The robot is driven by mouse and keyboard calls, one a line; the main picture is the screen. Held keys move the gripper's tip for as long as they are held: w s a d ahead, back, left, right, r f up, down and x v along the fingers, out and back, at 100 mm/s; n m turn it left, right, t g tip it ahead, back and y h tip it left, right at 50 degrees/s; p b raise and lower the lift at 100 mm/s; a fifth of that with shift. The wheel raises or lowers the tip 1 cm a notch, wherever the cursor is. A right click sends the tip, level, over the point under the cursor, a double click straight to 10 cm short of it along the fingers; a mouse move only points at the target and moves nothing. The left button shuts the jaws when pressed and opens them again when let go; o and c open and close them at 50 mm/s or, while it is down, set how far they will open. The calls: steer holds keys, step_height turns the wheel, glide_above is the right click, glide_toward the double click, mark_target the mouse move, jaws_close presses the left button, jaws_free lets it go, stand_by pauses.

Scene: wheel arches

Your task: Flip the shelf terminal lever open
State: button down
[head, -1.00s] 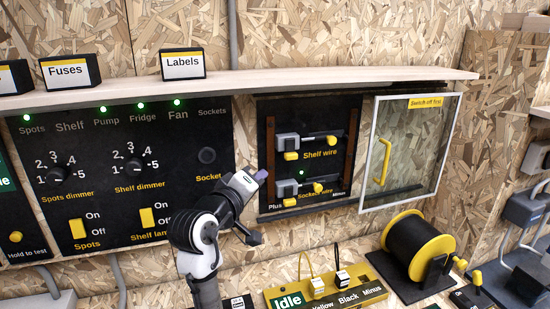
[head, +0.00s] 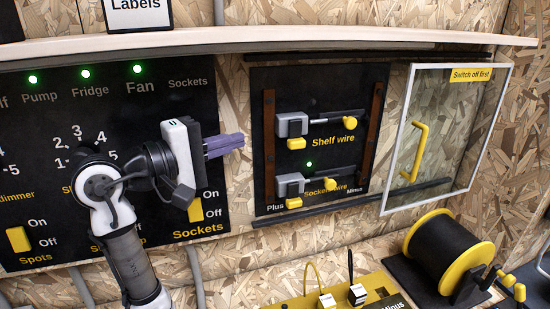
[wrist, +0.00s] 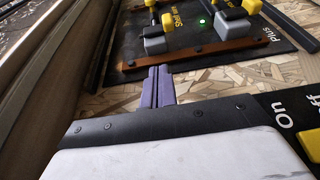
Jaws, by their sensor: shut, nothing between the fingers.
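The shelf wire terminal (head: 291,125) is the upper grey block on the black terminal board, above the "Shelf wire" label. Its yellow-tipped lever (head: 297,143) sits at the block's lower side. In the wrist view the yellow and grey terminal parts (wrist: 154,44) show at the top. The sockets wire terminal (head: 290,186) sits below it, with a green light between them. My gripper (head: 226,145) is shut and empty, left of the board and apart from the terminals, pointing right. In the wrist view its purple fingers (wrist: 158,85) are together and point toward the board.
The glass door (head: 450,135) with a yellow handle stands slid to the right, clear of the terminals. A wooden shelf (head: 300,40) runs above. Brown side rails (head: 269,145) flank the terminals. A yellow-black cable reel (head: 448,250) stands lower right.

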mark_target(275, 146)
steer(key=f+b, duration=0.1)
steer(key=s+f+b, duration=0.1)
steer(key=f, duration=0.1)
steer(key=shift+s, duration=0.1)
stand_by(0.3)
steer(key=p+x, duration=0.1)
steer(key=x, duration=0.9)
steer(key=shift+p, duration=0.4)
steer(key=shift+a+p, duration=0.1)
steer(key=shift+p, duration=0.3)
